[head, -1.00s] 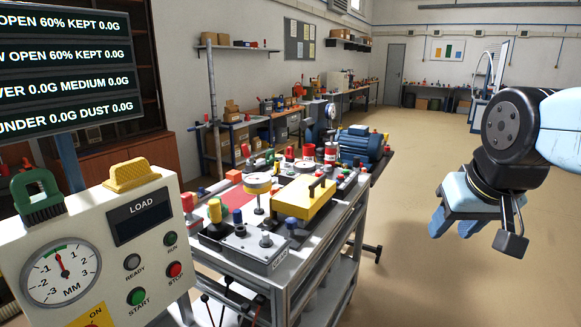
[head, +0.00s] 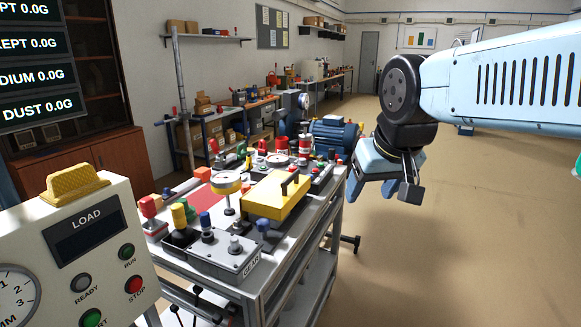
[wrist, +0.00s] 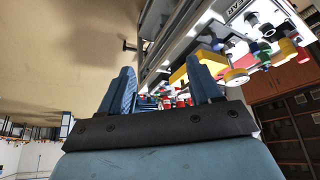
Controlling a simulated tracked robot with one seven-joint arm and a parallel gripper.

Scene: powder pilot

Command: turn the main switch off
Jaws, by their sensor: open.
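The main switch is not visible in either view now; a yellow plate marked ON showed low on the control panel in the earlier head frame. That cream panel (head: 112,208) stands at the lower left of the head view, cut off by the picture's edge. My gripper (head: 368,183) is right of the panel, beyond the cart's right edge, well apart from the panel. In the wrist view my gripper (wrist: 161,88) shows two blue fingers spread apart with nothing between them.
A metal cart (head: 270,285) carrying a grey gear box (head: 215,250), a yellow block (head: 275,196) and several knobs stands between panel and gripper. A blue motor (head: 333,136) is behind it. Open floor (head: 450,250) lies to the right.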

